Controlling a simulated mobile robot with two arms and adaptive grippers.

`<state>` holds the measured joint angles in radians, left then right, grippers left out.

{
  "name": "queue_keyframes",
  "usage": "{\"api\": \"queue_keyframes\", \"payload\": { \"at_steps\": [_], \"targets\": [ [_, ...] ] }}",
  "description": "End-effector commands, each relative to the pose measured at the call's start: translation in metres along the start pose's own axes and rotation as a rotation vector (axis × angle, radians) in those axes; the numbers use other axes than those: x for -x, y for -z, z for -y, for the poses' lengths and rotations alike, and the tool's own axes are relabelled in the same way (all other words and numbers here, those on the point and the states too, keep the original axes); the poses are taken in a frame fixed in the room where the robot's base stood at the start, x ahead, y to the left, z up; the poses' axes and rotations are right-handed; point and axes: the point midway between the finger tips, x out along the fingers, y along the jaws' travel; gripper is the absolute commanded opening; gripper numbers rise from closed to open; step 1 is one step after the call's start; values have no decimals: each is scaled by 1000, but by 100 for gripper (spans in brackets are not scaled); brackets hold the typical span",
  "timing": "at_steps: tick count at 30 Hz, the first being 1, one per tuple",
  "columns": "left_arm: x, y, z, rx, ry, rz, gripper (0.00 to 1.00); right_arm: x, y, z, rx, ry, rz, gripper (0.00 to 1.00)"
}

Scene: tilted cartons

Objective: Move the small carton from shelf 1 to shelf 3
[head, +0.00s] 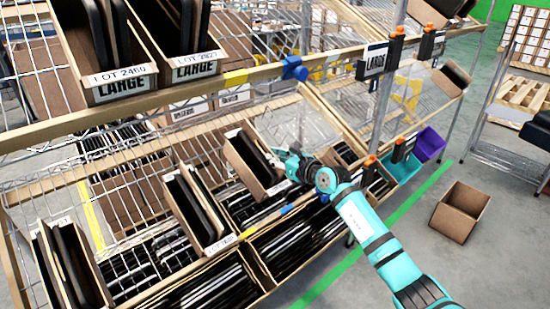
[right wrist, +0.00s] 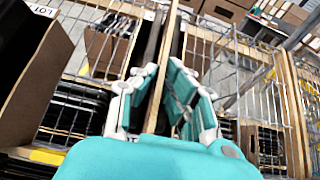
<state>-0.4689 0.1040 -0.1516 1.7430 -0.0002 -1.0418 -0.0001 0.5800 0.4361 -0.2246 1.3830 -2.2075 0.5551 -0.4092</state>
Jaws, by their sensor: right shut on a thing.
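A small open brown carton (head: 240,166) with dark flat items in it is on the lower tilted shelf (head: 60,181) in the head view. My right gripper (head: 290,170) is at the carton's right side and shut on its wall. In the right wrist view, the fingers of my right gripper (right wrist: 158,100) stand either side of a thin brown carton wall. The carton's far side is partly hidden by the fingers there. It appears tilted with the shelf; whether its base touches the shelf I cannot tell. My left gripper is not in view.
Another small carton (head: 185,225) stands left of the held one, with one more (head: 42,245) at far left. Two cartons labelled LARGE (head: 122,98) sit on the upper shelf, above the wooden rail (head: 140,118). An empty carton (head: 462,205) lies on the floor at right.

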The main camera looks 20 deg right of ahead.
Motion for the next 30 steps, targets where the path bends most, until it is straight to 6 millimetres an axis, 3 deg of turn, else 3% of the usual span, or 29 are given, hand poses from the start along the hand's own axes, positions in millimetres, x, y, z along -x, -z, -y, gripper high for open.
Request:
{"api": "queue_keyframes", "payload": {
  "at_steps": [30],
  "targets": [
    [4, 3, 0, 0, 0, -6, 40, -1, -2, 0, 0, 1, 7, 0]
  ]
}}
